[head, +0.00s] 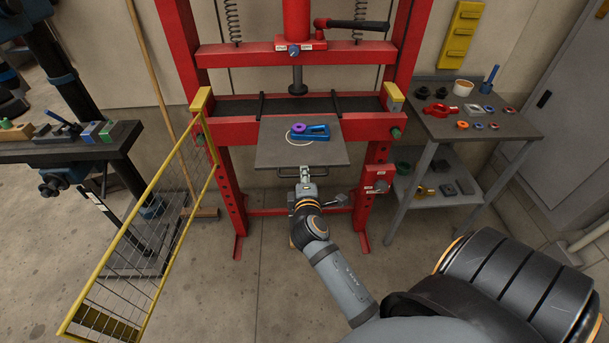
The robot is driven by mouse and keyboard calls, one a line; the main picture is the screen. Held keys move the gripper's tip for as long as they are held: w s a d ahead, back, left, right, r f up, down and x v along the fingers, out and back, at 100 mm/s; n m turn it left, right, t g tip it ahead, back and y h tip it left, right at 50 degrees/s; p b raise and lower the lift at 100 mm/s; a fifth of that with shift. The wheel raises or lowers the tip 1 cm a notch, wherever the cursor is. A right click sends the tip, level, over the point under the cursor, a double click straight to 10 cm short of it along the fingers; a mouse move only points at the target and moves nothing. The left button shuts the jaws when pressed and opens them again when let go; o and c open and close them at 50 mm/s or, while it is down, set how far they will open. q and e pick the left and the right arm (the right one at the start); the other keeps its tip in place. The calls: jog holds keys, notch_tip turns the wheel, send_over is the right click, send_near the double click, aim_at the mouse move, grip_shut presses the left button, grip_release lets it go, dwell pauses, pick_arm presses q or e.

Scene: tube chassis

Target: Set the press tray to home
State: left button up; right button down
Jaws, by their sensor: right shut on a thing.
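The press tray (270,152) is a flat grey plate at the middle of the red press (235,107), sticking out in front of the press bed. A blue part with a purple ring (316,132) lies on it, beside a white circle mark. A handle (288,171) hangs at the tray's front edge. My right gripper (305,178) is at this handle below the front edge, shut on it; the fingers are small in the picture. My left gripper is not in view.
A yellow mesh guard (150,205) stands open at the left. A workbench (65,150) is further left. A grey side table (490,127) with rings and small parts stands at the right. A red box (376,186) is on the press's right leg. The floor in front is clear.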

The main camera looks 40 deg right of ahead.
aim_at(302, 142)
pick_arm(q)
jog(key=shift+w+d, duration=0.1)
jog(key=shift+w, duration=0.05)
pick_arm(e)
jog(key=shift+w, duration=0.1)
jog(key=r+x, duration=0.1)
jog(key=x, duration=0.3)
jog(key=r+x, duration=0.1)
jog(key=x, duration=0.8)
jog(key=shift+w+d+r, duration=0.25)
jog(key=shift+w+r, duration=0.05)
jog(key=shift+r, duration=0.15)
jog(key=x, duration=0.2)
jog(key=r+b+x, duration=0.1)
jog(key=x, duration=0.4)
jog(key=shift+w+d+r, duration=0.1)
jog(key=shift+w+r, duration=0.1)
jog(key=shift+w, duration=0.05)
jog(key=shift+w+d, duration=0.3)
jog(key=shift+w, duration=0.2)
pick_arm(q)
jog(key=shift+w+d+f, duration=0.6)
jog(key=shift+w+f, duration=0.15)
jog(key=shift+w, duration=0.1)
pick_arm(e)
jog(key=shift+r, duration=0.2)
jog(key=c, duration=1.5)
grip_release()
jog(key=shift+w, duration=0.15)
